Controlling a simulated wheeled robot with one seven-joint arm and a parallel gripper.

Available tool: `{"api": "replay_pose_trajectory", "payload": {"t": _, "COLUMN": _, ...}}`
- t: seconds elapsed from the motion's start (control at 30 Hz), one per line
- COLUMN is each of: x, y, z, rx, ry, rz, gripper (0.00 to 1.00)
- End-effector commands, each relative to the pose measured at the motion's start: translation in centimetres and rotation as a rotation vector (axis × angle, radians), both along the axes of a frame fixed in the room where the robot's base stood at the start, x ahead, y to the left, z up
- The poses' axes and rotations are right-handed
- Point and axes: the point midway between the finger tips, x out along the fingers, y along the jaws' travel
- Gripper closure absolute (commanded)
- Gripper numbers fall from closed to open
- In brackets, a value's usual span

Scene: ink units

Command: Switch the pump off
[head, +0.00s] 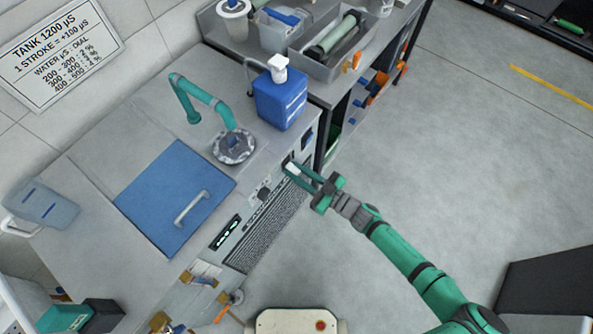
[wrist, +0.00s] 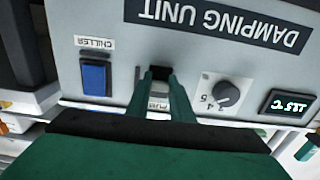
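The damping unit's front panel fills the wrist view, with its lettering (wrist: 219,17) upside down. A pump switch (wrist: 160,74) with a dark slot or rocker sits in the middle of the panel, its label partly visible between my fingers. My gripper (wrist: 163,80) is at this switch, with its two green fingers apart on either side of it. I cannot tell whether they touch it. The head view also shows my gripper (head: 293,171) at the unit's front face, near its right end. The switch's on or off position is not clear.
In the wrist view, a blue chiller switch (wrist: 95,78) is left of my fingers, and a dial (wrist: 226,93) and temperature display (wrist: 291,106) are right. In the head view, a blue jug (head: 280,98) and blue lid (head: 176,198) are on top. Open floor lies right.

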Motion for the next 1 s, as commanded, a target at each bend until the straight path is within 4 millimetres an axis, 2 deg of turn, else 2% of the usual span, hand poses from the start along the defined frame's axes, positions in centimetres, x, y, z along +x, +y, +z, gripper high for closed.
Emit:
{"api": "replay_pose_trajectory", "payload": {"t": 0.5, "x": 0.27, "y": 0.11, "z": -0.43, "rx": 0.11, "ry": -0.079, "rz": -0.003, "gripper": 1.0}}
{"api": "replay_pose_trajectory", "payload": {"t": 0.83, "x": 0.23, "y": 0.09, "z": -0.39, "rx": 0.115, "ry": -0.083, "rz": -0.002, "gripper": 1.0}}
{"api": "replay_pose_trajectory", "payload": {"t": 0.87, "x": 0.23, "y": 0.09, "z": -0.39, "rx": 0.115, "ry": -0.083, "rz": -0.002, "gripper": 0.73}}
{"api": "replay_pose_trajectory", "payload": {"t": 0.9, "x": 0.23, "y": 0.09, "z": -0.39, "rx": 0.115, "ry": -0.083, "rz": -0.002, "gripper": 0.63}}
{"api": "replay_pose_trajectory", "payload": {"t": 1.0, "x": 0.19, "y": 0.11, "z": -0.42, "rx": 0.114, "ry": -0.083, "rz": -0.001, "gripper": 0.61}}
